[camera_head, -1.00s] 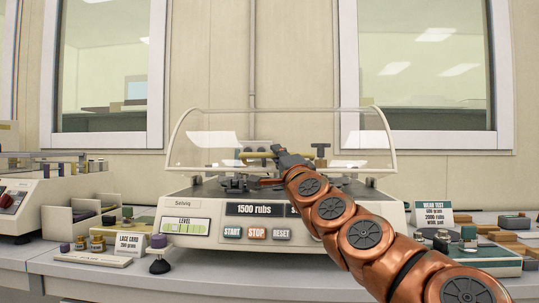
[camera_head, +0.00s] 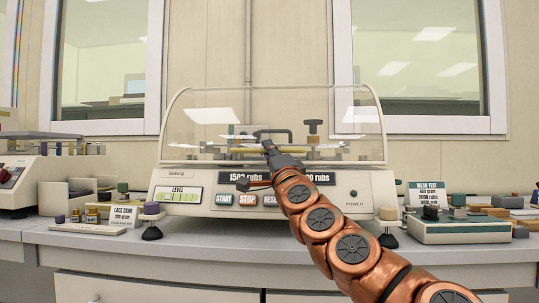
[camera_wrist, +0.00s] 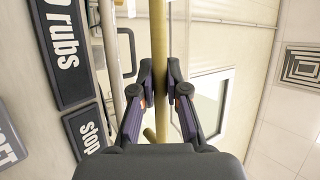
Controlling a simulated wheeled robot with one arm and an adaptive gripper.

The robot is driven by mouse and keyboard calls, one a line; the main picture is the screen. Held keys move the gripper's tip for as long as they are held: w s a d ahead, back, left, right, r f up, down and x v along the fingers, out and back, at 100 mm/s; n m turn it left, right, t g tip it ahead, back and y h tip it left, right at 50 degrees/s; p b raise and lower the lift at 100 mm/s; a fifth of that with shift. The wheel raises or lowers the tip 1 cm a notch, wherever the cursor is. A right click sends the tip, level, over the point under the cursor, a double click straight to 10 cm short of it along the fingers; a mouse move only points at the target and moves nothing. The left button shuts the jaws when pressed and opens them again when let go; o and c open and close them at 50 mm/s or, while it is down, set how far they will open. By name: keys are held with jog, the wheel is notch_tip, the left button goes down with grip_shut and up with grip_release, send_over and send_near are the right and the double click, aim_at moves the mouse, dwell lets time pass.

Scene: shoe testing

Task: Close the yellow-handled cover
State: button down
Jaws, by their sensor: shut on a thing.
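The clear cover (camera_head: 352,110) arches over the top of the rubbing tester (camera_head: 170,178) in the head view. Its front lower edge lies close to the top of the front panel; I cannot tell whether a small gap remains. The cover's yellow handle (camera_wrist: 158,45) is a long bar that runs between my fingers in the wrist view. My gripper (camera_wrist: 160,75) is shut on this bar, one finger on each side. In the head view my gripper (camera_head: 267,146) is at the middle of the cover's front, and it hides part of the handle.
A lace card sign (camera_head: 124,215) is at left, a wear test sign (camera_head: 427,193) and green block (camera_head: 460,228) at right. Another machine (camera_head: 28,180) stands far left.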

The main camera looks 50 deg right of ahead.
jog(key=shift+w+f, duration=0.1)
jog(key=shift+f, duration=0.25)
jog(key=c, duration=1.2)
grip_release()
jog(key=shift+r, duration=0.2)
send_near(269, 117)
jog(key=w+r, duration=0.1)
jog(key=r, duration=0.1)
jog(key=w+a+r, duration=0.1)
jog(key=w+r, duration=0.1)
jog(key=shift+a+r, duration=0.15)
jog(key=shift+r, duration=0.5)
